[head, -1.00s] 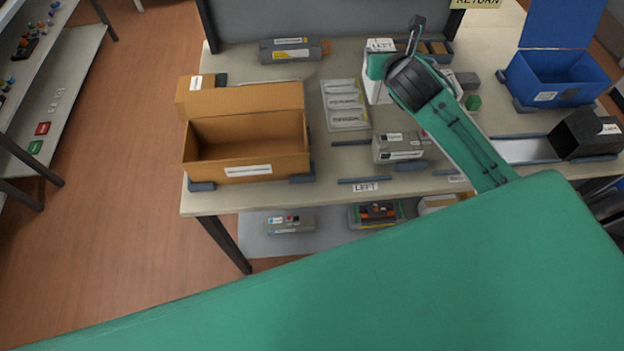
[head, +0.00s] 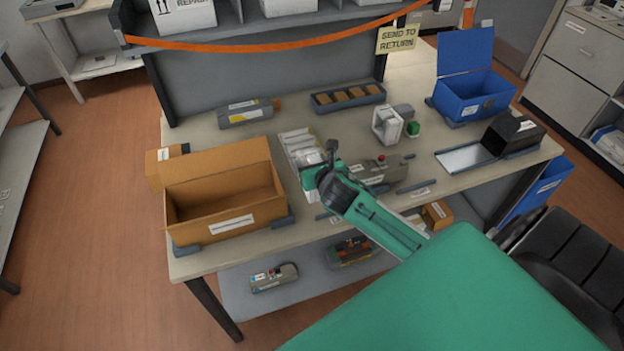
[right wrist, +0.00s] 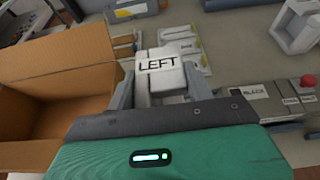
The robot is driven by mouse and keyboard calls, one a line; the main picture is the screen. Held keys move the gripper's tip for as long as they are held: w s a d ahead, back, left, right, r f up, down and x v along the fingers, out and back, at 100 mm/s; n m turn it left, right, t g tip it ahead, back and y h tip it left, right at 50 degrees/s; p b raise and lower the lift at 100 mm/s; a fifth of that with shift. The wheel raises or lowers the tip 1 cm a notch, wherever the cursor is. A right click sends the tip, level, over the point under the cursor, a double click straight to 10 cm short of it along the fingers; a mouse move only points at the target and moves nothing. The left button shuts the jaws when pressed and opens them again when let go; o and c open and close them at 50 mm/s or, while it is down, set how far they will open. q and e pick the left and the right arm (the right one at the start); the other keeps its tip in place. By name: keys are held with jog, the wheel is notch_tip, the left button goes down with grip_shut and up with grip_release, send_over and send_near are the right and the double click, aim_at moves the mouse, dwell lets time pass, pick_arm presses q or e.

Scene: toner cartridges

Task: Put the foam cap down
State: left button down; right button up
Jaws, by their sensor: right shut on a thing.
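The foam cap (right wrist: 160,68), a pale block marked LEFT, is between the two fingers of my right gripper (right wrist: 160,82) in the right wrist view. There the cap is mostly hidden by the gripper. I cannot tell whether its underside touches anything. A second white foam piece (head: 387,125), with a hollow, stands on the bench further right; it also shows in the right wrist view (right wrist: 298,27). My left gripper is not in view.
A grey toner cartridge (head: 385,170) lies right of the gripper. Another cartridge (head: 248,112) and a tray of brown blocks (head: 347,95) are at the back. A blue bin (head: 472,98) and black box (head: 514,134) stand at right.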

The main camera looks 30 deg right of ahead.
notch_tip(320, 180, down, 3)
jog(key=shift+r, duration=0.1)
notch_tip(320, 180, down, 4)
jog(key=shift+r, duration=0.1)
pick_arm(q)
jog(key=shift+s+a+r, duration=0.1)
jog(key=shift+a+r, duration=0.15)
pick_arm(e)
jog(key=shift+f, duration=0.3)
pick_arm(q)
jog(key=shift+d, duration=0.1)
pick_arm(e)
jog(key=shift+d+f, duration=0.1)
jog(key=shift+f, duration=0.05)
jog(key=o, duration=1.2)
jog(key=shift+r, duration=0.2)
jog(key=shift+s, duration=0.3)
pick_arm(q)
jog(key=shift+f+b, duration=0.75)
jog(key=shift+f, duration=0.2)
pick_arm(e)
jog(key=v, duration=1.1)
jog(key=shift+s+r, duration=0.15)
